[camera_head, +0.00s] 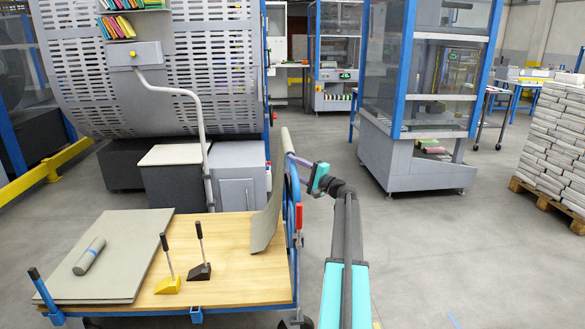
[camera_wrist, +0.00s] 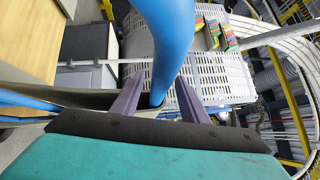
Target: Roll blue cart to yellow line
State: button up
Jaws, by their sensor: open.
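The blue cart has a wooden deck (camera_head: 230,266) and a blue frame, and stands at the lower left in the head view. Its upright blue handle (camera_head: 292,200) is at the deck's right end. My gripper (camera_head: 297,162) is at the top of this handle. In the wrist view the blue handle tube (camera_wrist: 170,45) passes between the two purple fingers of my gripper (camera_wrist: 160,80), which are apart. I cannot tell whether they touch it. A small yellow mark (camera_head: 376,325) shows on the floor at the bottom edge; no full yellow line is visible.
Grey boards (camera_head: 110,255) with a roll, two handled wedges (camera_head: 200,270) and a grey curved panel (camera_head: 268,225) are on the cart. A blue-framed machine (camera_head: 415,150) and stacked paper on a pallet (camera_head: 555,205) stand right. Floor (camera_head: 450,250) at right is clear.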

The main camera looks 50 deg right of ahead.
jog(key=shift+w, duration=0.3)
grip_shut()
jog(key=shift+a, duration=0.1)
